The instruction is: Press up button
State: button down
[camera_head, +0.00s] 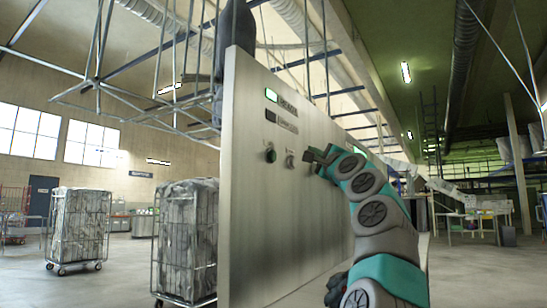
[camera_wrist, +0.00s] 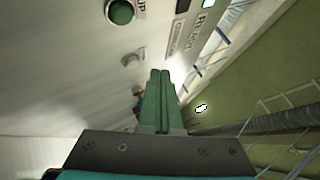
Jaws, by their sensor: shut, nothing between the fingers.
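The up button is a round green button in a grey collar on the tall metal panel. It shows in the wrist view (camera_wrist: 121,12) beside printed letters reading "UP", and in the head view (camera_head: 270,155) on the left part of the panel. A second round control (camera_head: 290,158) sits to its right; it shows as a grey knob in the wrist view (camera_wrist: 130,60). My gripper (camera_head: 309,156) is shut and empty, to the right of both controls in the head view. Its closed green fingers (camera_wrist: 160,74) point along the panel in the wrist view. No contact with the up button shows.
The panel (camera_head: 245,220) has a lit green indicator (camera_head: 271,95) and a dark one (camera_head: 271,116) above the buttons. Caged trolleys with wrapped loads (camera_head: 188,240) stand on the left. Metal framework hangs overhead. Open floor shows on both sides.

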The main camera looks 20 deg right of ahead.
aim_at(272, 156)
jog(key=w+a+p, duration=0.1)
jog(key=w+a, duration=0.4)
jog(key=w, duration=0.2)
jog(key=shift+a, duration=0.2)
dwell(0.4)
jog(key=shift+w+a, duration=0.2)
dwell(1.9)
jog(key=shift+w+a, duration=0.1)
dwell(0.5)
jog(key=shift+s+d, duration=0.3)
jog(key=shift+s, duration=0.05)
